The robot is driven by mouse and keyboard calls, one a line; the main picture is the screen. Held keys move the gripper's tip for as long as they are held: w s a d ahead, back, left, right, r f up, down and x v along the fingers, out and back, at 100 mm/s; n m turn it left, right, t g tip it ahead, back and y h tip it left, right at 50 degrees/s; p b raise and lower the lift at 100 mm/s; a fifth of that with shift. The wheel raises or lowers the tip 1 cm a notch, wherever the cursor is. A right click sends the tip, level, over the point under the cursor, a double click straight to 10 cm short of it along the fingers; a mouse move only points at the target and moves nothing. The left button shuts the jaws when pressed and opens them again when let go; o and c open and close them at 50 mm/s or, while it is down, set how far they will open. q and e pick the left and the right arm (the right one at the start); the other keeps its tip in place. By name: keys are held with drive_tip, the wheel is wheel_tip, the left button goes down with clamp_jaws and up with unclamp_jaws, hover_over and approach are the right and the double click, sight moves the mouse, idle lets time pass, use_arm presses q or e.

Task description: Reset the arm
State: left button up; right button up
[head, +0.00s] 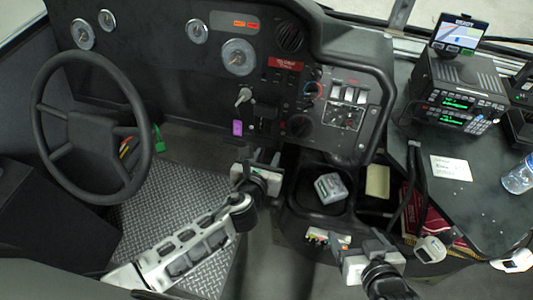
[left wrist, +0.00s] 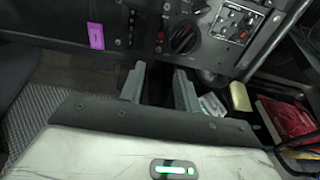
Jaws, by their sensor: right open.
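My left arm (head: 190,248) reaches in from the lower left across the metal floor plate. My left gripper (head: 263,158) is in front of the lower middle of the dashboard, left of the open tray. In the left wrist view its two grey fingers (left wrist: 159,86) are apart with nothing between them. My right gripper (head: 360,243) is low in the head view, right of the middle, below the tray. It is open, and I see nothing held in it. Much of my right arm is outside the picture.
The steering wheel (head: 92,128) stands at the left. The dashboard (head: 325,45) has gauges, knobs and a purple tag (head: 237,128). A tray (head: 318,207) holds a grey-white item (head: 331,188). The right console carries a radio stack (head: 460,95), a paper (head: 451,168) and a bottle (head: 519,178).

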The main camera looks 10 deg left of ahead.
idle(0.4)
use_arm(q)
drive_tip(key=s+a+r+n+g, duration=0.2)
drive_tip(key=s+a+n+g, duration=0.15)
drive_tip(key=s+n, duration=0.6)
drive_tip(key=s+a+r+n+g+y, duration=0.1)
drive_tip(key=s+a+r+n+g, duration=0.3)
drive_tip(key=n, duration=1)
drive_tip(key=s+a+r+n+g, duration=0.1)
drive_tip(key=s+a+n+g, duration=0.1)
drive_tip(key=s+a+n, duration=0.55)
drive_tip(key=w+d+f+n+t+h, duration=0.2)
drive_tip(key=d+f+t, duration=0.4)
drive_tip(key=f, duration=0.3)
drive_tip(key=shift+w+d+n, duration=0.6)
drive_tip(key=shift+w+n, duration=0.2)
drive_tip(key=shift+w, duration=0.6)
